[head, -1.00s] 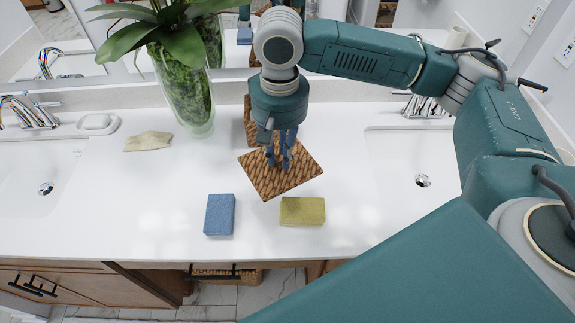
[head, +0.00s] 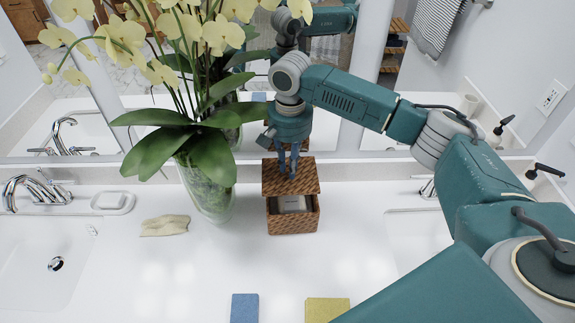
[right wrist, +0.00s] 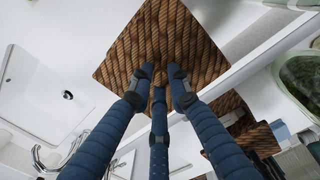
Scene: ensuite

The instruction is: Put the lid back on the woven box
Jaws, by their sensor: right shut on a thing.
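My right gripper (head: 288,174) is shut on the lid (head: 305,184), a square brown woven panel, and holds it from above. The right wrist view shows the fingers (right wrist: 160,76) closed together at the middle of the lid (right wrist: 187,42). My left gripper is not in view.
A glass vase (head: 208,195) with an orchid stands close to the left of the box. A folded beige cloth (head: 165,226) and a soap dish (head: 112,203) lie further left. A blue sponge (head: 244,308) and a yellow sponge (head: 327,310) lie in front. A mirror stands behind.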

